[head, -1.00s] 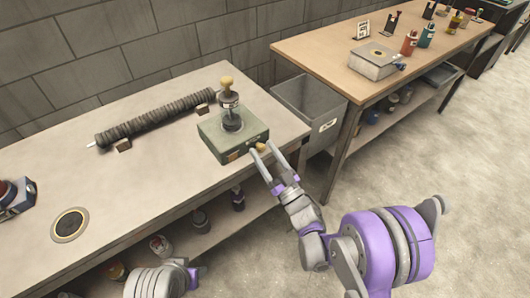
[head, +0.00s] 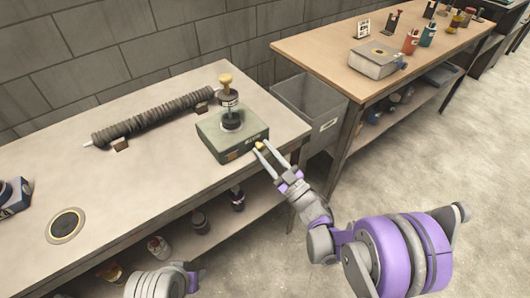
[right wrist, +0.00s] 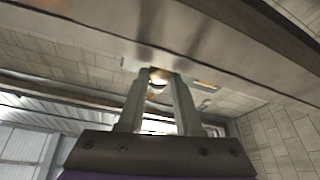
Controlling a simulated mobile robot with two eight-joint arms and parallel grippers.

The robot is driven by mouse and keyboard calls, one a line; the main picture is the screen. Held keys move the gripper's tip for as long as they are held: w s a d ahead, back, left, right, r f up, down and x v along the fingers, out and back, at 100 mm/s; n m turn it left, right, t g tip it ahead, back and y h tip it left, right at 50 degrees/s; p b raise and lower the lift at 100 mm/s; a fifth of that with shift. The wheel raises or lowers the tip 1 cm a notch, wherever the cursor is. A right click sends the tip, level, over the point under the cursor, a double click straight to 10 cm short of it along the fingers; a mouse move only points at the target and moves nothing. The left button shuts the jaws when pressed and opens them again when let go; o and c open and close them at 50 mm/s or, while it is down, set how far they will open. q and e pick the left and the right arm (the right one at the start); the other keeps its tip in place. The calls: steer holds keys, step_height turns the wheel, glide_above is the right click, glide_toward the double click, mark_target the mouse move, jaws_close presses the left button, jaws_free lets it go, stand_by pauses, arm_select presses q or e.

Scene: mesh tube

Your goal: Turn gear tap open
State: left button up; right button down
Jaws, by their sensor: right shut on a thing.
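A green box (head: 232,135) stands near the right end of the near bench, with a dark post and a pale wooden knob (head: 226,80) on top. A small brass-yellow tap (head: 260,146) sits low at the box's front right corner. My right gripper (head: 263,147) is shut on this tap, its two grey fingers on either side of it. In the right wrist view the tap (right wrist: 157,80) shows between the fingertips (right wrist: 161,75), partly covered by them. How far the tap is turned cannot be told. My left gripper is not in view.
A dark ribbed tube (head: 155,118) lies on small blocks behind the box's left. A round dark plate (head: 66,226) is set in the near bench (head: 120,190). A grey bin (head: 310,105) stands between this bench and the wooden bench (head: 330,60). Bottles stand on the lower shelf.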

steer(key=c, duration=0.6)
jaws_free()
steer(key=b+v, duration=0.1)
steer(key=v, duration=1)
steer(key=shift+w+r, duration=0.1)
steer(key=shift+r, duration=0.05)
